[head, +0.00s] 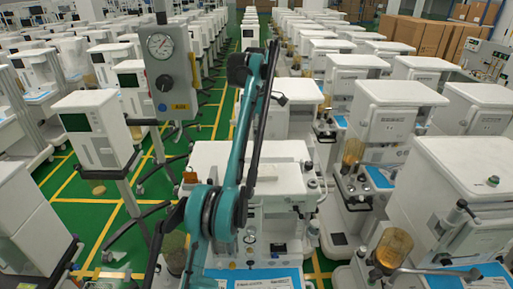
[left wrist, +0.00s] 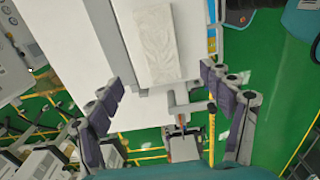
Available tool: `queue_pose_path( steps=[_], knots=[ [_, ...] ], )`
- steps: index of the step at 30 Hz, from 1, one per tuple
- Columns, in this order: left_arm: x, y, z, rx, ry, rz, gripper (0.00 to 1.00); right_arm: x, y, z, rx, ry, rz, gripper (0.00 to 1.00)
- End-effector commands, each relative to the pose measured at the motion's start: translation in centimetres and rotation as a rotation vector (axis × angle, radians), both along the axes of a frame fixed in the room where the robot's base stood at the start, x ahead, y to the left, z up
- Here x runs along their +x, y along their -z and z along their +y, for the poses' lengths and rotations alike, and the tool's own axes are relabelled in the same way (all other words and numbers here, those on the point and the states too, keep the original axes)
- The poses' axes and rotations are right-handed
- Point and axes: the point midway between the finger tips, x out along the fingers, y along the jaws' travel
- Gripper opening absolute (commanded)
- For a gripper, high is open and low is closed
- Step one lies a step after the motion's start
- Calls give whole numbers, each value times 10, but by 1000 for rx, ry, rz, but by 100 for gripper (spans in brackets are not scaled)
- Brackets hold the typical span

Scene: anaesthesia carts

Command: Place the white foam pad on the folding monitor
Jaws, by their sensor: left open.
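My left gripper (left wrist: 160,80) is open, with its dark padded fingers spread wide on either side in the left wrist view. A pale, whitish textured slab that looks like the white foam pad (left wrist: 154,45) lies flat beyond the fingertips, roughly between them. Nothing is held. I cannot tell for sure which part is the folding monitor. In the head view my teal arm rises through the middle; its gripper is not clearly seen there. My right gripper is not in view.
White anaesthesia carts (head: 390,93) stand in rows on both sides. A pole-mounted box with a dark screen (head: 95,128) and a gauge panel (head: 166,75) stand left of my arm. Green floor with yellow lines (head: 135,190) shows in the aisle. Cardboard boxes (head: 418,35) are stacked behind.

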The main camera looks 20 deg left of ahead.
Motion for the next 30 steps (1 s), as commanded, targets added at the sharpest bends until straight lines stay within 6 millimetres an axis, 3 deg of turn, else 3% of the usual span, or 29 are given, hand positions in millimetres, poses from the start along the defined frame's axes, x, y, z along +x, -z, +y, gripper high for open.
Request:
queue_pose_path(
  steps=[8,14,18,23,26,30],
  knots=[
    [-2,-7,-5,3,57,-16,80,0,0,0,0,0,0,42],
    [-19,-28,-31,40,364,-105,80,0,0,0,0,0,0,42],
    [-49,-29,-54,91,640,-179,80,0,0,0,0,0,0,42],
    [-98,-12,-80,173,951,-254,80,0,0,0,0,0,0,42],
    [-135,10,-95,236,1143,-295,80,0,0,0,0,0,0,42],
    [-190,55,-113,339,1409,-342,80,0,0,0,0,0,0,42]
  ],
)
